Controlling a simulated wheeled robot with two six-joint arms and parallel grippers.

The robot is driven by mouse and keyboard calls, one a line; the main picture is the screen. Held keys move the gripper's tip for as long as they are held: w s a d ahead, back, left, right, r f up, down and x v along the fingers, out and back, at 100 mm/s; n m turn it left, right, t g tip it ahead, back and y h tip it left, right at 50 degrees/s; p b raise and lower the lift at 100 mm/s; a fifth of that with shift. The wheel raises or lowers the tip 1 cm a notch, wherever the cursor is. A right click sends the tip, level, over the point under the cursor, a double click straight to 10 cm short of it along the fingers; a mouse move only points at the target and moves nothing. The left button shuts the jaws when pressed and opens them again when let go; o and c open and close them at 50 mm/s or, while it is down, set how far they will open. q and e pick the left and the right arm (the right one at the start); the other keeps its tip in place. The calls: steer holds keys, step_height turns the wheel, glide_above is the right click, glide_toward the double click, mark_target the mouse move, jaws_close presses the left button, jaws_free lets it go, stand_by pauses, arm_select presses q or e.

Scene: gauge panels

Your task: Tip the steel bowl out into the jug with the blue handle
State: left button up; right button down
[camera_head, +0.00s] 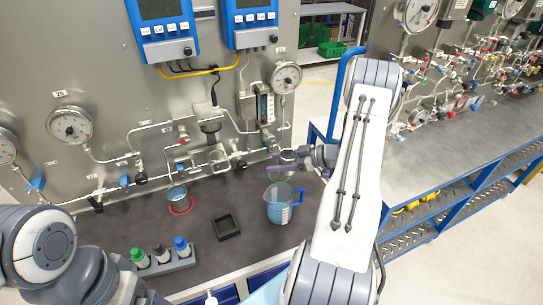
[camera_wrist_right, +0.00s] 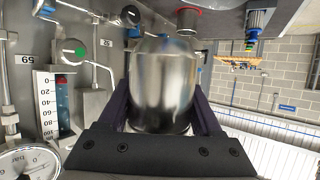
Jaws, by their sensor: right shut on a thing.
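The steel bowl (camera_wrist_right: 163,88) fills the middle of the right wrist view, between the two dark fingers of my right gripper (camera_head: 287,163). The gripper is shut on it. In the head view the bowl (camera_head: 288,155) is small and partly hidden by the fingers. It is above and behind the clear jug with the blue handle (camera_head: 279,208), apart from it. The jug stands upright on the dark bench, its handle on the right. What is in the bowl cannot be seen. My left arm shows at the lower left, but its gripper is out of view.
A small container (camera_head: 177,193) stands on a red ring to the left. A black square tray (camera_head: 226,227) and a rack of capped bottles (camera_head: 168,262) are nearer. The gauge panel (camera_head: 150,95) with pipes rises close behind.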

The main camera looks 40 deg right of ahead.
steer(key=f+n+h+b, duration=0.1)
steer(key=b, duration=0.4)
steer(key=d+f+n+h+b, duration=0.1)
steer(key=f+n+h+b, duration=0.1)
steer(key=b, duration=0.3)
steer(key=d+f+n+t+h+b, duration=0.1)
steer(key=n+b, duration=0.1)
steer(key=b, duration=0.3)
steer(key=shift+w+f, duration=0.2)
steer(key=shift+w, duration=0.1)
stand_by(0.6)
stand_by(0.5)
